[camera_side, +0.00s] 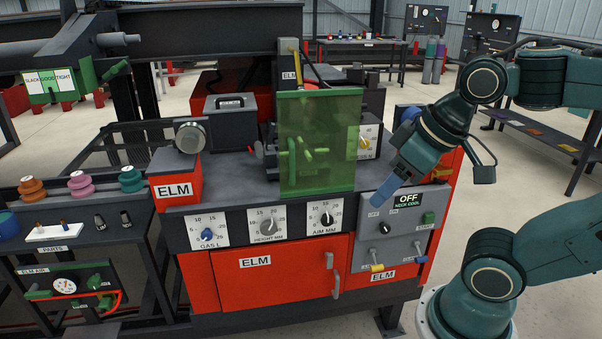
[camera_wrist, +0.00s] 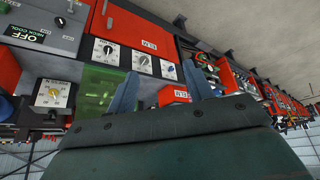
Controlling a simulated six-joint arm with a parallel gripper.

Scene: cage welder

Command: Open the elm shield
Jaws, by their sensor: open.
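The elm shield (camera_side: 334,118) is a see-through green panel standing upright over the front of the dark ELM bench top. Green parts show through it, and their exact form is blurred. In the wrist view, which is turned upside down, the shield (camera_wrist: 92,92) shows left of the fingers, partly covered by my gripper body. My gripper (camera_side: 384,192) has blue fingers pointing down and left, to the right of the shield and apart from it, in front of the grey control panel. The two fingers (camera_wrist: 160,88) are spread apart with nothing between them in the wrist view.
The control panel (camera_side: 396,235) with an OFF display is below my gripper. Dials for gas, height and aim (camera_side: 327,218) line the bench front above a red ELM door (camera_side: 285,272). A grey box (camera_side: 231,125) and round knob (camera_side: 191,137) stand left of the shield.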

